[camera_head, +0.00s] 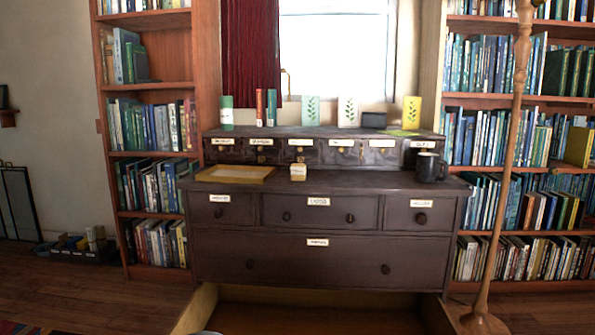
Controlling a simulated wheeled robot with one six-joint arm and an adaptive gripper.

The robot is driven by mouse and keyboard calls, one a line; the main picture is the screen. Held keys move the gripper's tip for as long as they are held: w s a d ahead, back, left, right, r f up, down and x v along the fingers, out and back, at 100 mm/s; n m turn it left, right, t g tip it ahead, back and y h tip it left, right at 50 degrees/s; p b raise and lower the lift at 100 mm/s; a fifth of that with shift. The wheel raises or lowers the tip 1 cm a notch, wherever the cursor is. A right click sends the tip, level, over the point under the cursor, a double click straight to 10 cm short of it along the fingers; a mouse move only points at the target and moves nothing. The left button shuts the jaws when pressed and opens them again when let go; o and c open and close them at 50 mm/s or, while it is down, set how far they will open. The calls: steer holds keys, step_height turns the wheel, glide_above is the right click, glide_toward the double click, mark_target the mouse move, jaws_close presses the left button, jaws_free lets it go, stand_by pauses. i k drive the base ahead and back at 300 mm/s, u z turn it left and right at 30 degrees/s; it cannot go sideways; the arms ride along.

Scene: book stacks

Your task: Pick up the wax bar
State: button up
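A small cream block (298,172) stands on the dark dresser top (350,181), near its middle. It may be the wax bar, but it is too small to be sure. It stands just right of a shallow yellow tray (235,174), apart from it. Nothing touches the block from above. My gripper is not in view. A small pale grey shape shows at the bottom edge, left of centre, and I cannot tell what it is.
A dark mug (430,167) stands at the dresser's right end. Several upright cards and books line the raised back ledge. A large bottom drawer (310,315) appears pulled out in front. A tall wooden pole (503,190) rises at right. Bookshelves flank the dresser.

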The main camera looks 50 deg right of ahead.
mark_target(298, 171)
steer(key=z, duration=0.55)
steer(key=i, duration=0.7)
steer(key=z, duration=0.95)
steer(key=i, duration=0.25)
steer(key=z, duration=0.3)
